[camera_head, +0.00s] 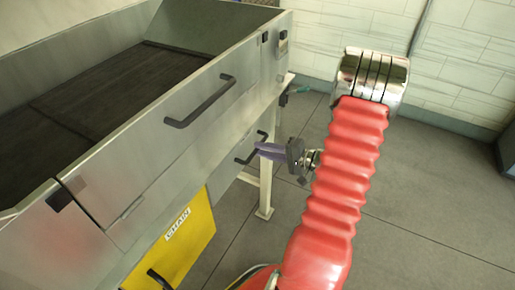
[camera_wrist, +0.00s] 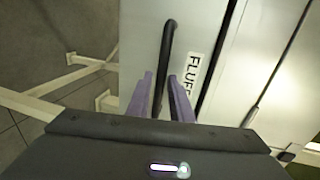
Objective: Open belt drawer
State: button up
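My gripper (camera_head: 260,149) is at the side of a grey metal machine, by a black bar handle (camera_head: 245,154) on its lower panel. In the wrist view the two purple fingers (camera_wrist: 160,78) are apart, and the black handle (camera_wrist: 166,50) runs between them. I cannot tell whether they touch it. The panel beside this handle has a label reading FLUFF (camera_wrist: 190,75). A larger black handle (camera_head: 200,102) is on the upper side panel. A yellow panel (camera_head: 185,243) reads CHAIN. No label reading belt is legible.
The machine's open top holds a dark belt-like surface (camera_head: 110,90). A pale support leg (camera_head: 265,190) stands below the machine, near my gripper. Grey tiled floor (camera_head: 430,190) is clear to the right, up to a pale wall (camera_head: 340,35).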

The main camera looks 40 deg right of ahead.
jog(key=shift+x, duration=1.4)
grip_shut()
